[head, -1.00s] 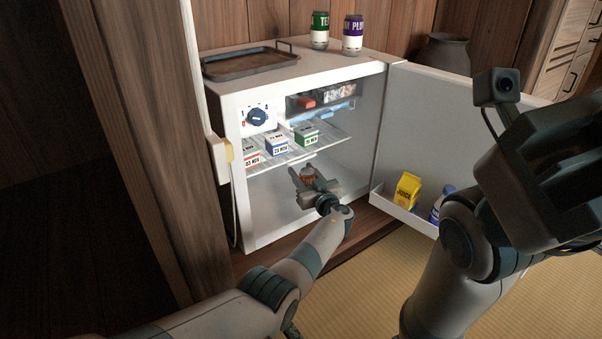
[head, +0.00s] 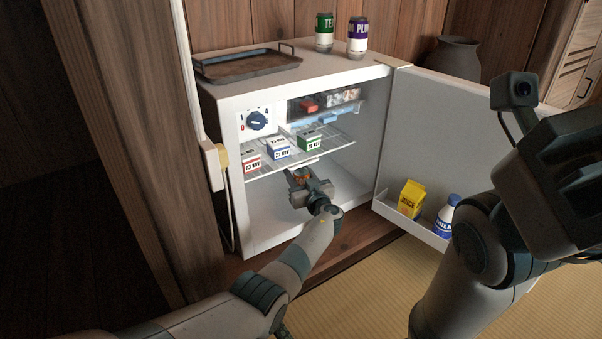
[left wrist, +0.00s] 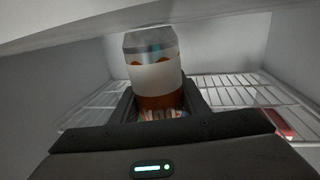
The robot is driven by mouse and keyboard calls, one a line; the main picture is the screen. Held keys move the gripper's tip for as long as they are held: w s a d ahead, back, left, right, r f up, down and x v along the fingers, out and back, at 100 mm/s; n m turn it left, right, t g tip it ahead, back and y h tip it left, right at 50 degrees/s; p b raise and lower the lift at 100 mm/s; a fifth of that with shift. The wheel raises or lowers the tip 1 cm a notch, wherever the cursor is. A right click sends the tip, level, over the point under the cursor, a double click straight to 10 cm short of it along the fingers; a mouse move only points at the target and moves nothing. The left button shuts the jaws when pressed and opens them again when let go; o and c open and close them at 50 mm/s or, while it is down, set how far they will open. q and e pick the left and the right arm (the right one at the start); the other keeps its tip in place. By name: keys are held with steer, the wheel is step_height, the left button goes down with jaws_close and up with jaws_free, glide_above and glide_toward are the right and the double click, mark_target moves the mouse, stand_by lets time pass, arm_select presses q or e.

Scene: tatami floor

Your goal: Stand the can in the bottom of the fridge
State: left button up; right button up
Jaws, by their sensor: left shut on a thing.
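My left gripper (head: 303,181) is inside the open fridge (head: 262,222), under the wire shelf (head: 335,142). It is shut on an orange and white can (left wrist: 155,78) with a silver end. The can's other end is hidden by the gripper in the left wrist view. The fridge's bottom is partly hidden behind my left arm. My right gripper (head: 575,150) is large at the right edge, outside the fridge; its fingers cannot be made out.
Small dated cartons (head: 279,147) stand on the shelf above. The fridge door (head: 425,130) is open to the right, with a juice carton (head: 411,198) and a milk bottle (head: 445,216) in its rack. A tray (head: 247,66) and two cans (head: 357,37) are on top.

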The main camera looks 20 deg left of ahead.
stand_by(0.3)
arm_select(q)
steer(key=o, duration=1.3)
steer(key=shift+s, duration=0.1)
